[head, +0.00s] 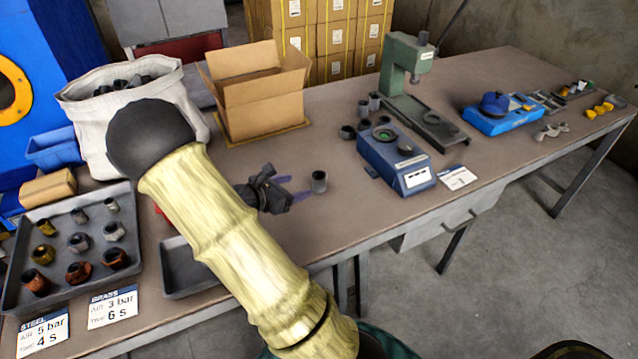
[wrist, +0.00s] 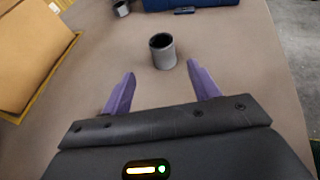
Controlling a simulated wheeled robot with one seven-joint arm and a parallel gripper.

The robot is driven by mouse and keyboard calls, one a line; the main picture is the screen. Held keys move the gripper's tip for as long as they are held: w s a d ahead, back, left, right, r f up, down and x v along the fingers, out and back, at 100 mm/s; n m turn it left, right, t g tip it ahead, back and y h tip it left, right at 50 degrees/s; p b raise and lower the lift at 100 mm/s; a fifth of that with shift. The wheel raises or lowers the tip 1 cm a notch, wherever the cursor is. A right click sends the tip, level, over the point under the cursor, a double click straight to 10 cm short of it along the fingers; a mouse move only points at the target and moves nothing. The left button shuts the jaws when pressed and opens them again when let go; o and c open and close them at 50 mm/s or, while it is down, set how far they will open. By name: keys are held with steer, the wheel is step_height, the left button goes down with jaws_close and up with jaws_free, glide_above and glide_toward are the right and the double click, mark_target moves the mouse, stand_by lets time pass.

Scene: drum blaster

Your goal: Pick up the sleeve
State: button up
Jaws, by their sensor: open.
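The sleeve (head: 319,181) is a small grey metal cylinder with a dark bore, standing upright on the table. In the wrist view the sleeve (wrist: 162,52) stands ahead of my gripper, roughly between the lines of its two purple fingers and a little beyond their tips. My gripper (wrist: 160,75) is open and empty, with its fingers wide apart. In the head view my gripper (head: 300,190) is low over the table, just left of the sleeve, with its fingers pointing toward it.
A blue device (head: 398,160) and a green press (head: 408,75) stand to the right. An open cardboard box (head: 255,100) is behind. A tray (head: 70,290) of metal parts lies at left. The table around the sleeve is clear.

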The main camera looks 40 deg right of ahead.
mark_target(313, 181)
steer(key=x, duration=0.6)
steer(key=shift+b, duration=0.3)
steer(key=shift+w+d+f, duration=0.1)
steer(key=shift+w+f, duration=0.05)
steer(key=shift+s+d, duration=0.3)
steer(key=shift+d, duration=0.15)
steer(key=x, duration=0.3)
steer(key=shift+s+d+f, duration=0.1)
steer(key=shift+s+d, duration=0.1)
steer(key=shift+d, duration=0.15)
steer(key=shift+w+d+f, duration=0.15)
steer(key=shift+d, duration=0.3)
steer(key=shift+c, duration=0.2)
